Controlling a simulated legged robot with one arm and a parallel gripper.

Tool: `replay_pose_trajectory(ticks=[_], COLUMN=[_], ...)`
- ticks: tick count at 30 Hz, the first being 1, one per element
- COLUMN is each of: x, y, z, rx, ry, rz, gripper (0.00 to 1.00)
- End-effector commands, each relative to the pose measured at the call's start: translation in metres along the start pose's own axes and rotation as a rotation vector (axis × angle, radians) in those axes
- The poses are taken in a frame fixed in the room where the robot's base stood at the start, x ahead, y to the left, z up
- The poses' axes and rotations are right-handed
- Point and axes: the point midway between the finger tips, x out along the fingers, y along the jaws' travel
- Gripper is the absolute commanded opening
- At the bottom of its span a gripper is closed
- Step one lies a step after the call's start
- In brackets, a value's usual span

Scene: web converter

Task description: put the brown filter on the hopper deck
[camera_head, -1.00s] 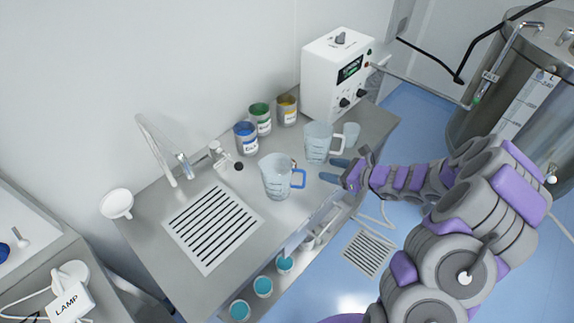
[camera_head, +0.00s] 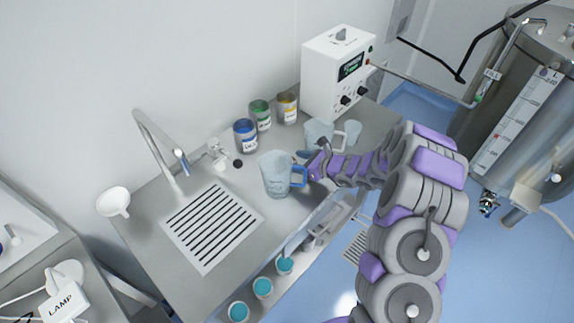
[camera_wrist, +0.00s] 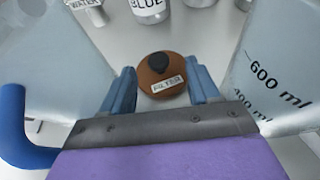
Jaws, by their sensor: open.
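The brown filter (camera_wrist: 152,86) is a round brown disc with a black knob and a white label. In the wrist view it sits on the counter just ahead of my gripper (camera_wrist: 162,76), centred between the two blue fingers. The fingers are open and apart, with nothing clamped between them. In the head view my gripper (camera_head: 307,156) is low over the counter between two measuring jugs, and the filter is hidden there by the jugs and my gripper. I cannot pick out the hopper deck in either view.
A blue-handled jug (camera_head: 275,174) stands close left of my gripper. A pale-handled jug (camera_head: 319,131) stands close right, partly covered. Labelled cans (camera_head: 246,136) and a white control box (camera_head: 336,72) line the back. A steel tank (camera_head: 527,120) stands at far right.

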Motion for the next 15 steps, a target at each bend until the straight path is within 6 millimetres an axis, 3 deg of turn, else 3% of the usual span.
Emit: replay_pose_trajectory(ticks=[6, 15], x=[0.03, 0.032], y=[0.002, 0.0], z=[-0.002, -0.001], rx=[0.0, 0.0], ry=[0.0, -0.003], rz=[0.002, 0.001], gripper=[0.61, 0.61])
